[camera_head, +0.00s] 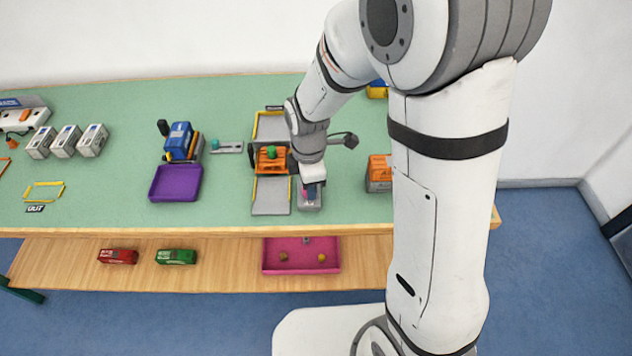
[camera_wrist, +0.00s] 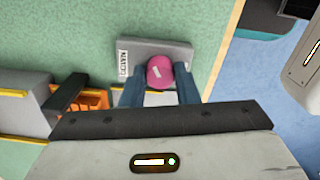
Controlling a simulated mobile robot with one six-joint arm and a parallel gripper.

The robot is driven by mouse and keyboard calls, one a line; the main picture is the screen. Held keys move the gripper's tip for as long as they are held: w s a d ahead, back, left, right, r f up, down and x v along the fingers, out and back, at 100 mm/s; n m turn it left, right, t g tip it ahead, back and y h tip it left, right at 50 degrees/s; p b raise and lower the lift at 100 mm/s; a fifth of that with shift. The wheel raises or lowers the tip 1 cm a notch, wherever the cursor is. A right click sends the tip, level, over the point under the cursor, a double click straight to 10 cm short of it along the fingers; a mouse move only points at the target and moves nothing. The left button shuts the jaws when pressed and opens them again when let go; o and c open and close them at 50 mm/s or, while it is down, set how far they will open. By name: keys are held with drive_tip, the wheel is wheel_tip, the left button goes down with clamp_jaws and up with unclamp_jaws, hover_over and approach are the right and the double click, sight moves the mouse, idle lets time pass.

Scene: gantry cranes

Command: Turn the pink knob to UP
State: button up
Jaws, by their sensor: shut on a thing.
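The pink knob (camera_wrist: 160,71) is round with a small white mark on top. It sits on a grey control box (camera_wrist: 183,50) with a white label at its left end in the wrist view. My gripper (camera_wrist: 160,84) is shut on the knob, with one dark finger on each side of it. In the head view my gripper (camera_head: 312,186) reaches down to the grey box (camera_head: 309,203) near the table's front edge. The knob is mostly hidden there by the gripper. I cannot read an UP mark.
An orange crane with a green top (camera_head: 271,158) stands just left of the gripper between grey pads. A purple tray (camera_head: 175,183) and a blue machine (camera_head: 180,141) are further left. A pink tray (camera_head: 300,263) lies on the lower shelf.

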drive_tip(key=m, duration=0.4)
drive_tip(key=shift+s+m, duration=0.1)
drive_tip(key=shift+m, duration=0.2)
drive_tip(key=m, duration=0.3)
drive_tip(key=shift+m, duration=0.4)
drive_tip(key=m, duration=0.4)
drive_tip(key=shift+a+b, duration=0.1)
drive_tip(key=shift+b, duration=0.2)
drive_tip(key=m, duration=1.5)
drive_tip(key=shift+m, duration=1.8)
